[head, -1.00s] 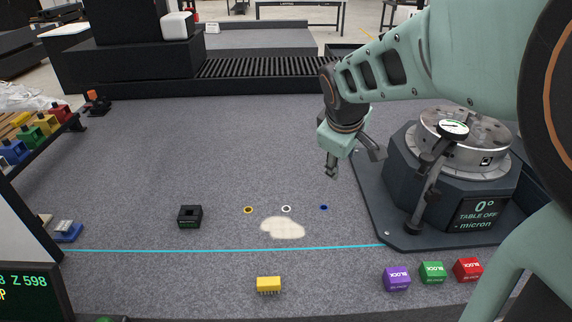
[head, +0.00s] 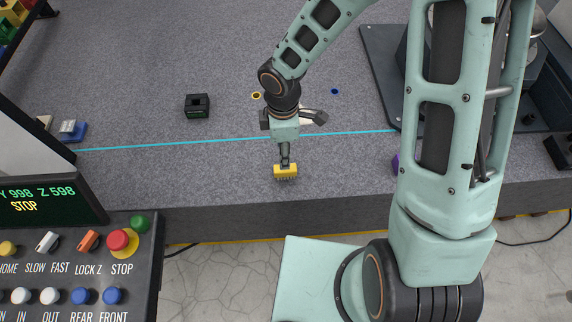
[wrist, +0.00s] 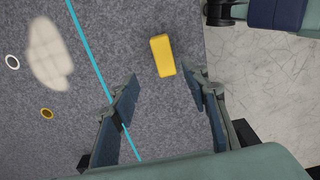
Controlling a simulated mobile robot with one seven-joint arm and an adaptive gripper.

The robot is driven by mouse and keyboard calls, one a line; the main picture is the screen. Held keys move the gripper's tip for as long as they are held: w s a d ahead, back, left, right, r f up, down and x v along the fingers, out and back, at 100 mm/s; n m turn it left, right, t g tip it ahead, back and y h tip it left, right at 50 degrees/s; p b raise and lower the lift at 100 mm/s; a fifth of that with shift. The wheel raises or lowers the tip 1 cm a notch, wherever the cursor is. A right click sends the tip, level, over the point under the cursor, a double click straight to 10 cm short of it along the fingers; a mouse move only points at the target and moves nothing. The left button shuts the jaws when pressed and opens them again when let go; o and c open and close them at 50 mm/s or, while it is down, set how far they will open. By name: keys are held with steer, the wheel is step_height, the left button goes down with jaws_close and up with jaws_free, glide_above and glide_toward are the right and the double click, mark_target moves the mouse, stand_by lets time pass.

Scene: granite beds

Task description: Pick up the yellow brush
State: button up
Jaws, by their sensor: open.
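The yellow brush (head: 286,172) lies on the grey granite bed near its front edge, bristles toward the front. In the wrist view the brush (wrist: 162,56) shows its plain yellow top, beyond the fingertips and roughly between their lines. My gripper (head: 285,158) is above and just behind the brush in the head view, pointing down. In the wrist view my gripper (wrist: 160,82) has its two fingers spread wide, with nothing between them. The head view does not clearly show whether a finger touches the brush.
A cyan line (head: 230,141) crosses the granite bed (head: 130,180). A black square block (head: 197,105) stands behind it, left. A pale powder patch (wrist: 48,55) and small rings lie beyond the line. A control panel (head: 80,260) stands front left. A purple block (head: 396,163) is partly hidden by my arm.

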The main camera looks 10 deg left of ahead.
mark_target(285, 172)
step_height(285, 172, down, 5)
steer(key=shift+r+b, duration=0.2)
steer(key=shift+b, duration=0.2)
steer(key=f, duration=0.4)
steer(key=shift+s+d+f+b, duration=0.15)
steer(key=shift+s+d+b, duration=0.1)
steer(key=shift+s+b, duration=0.1)
steer(key=shift+f, duration=0.45)
jaws_close()
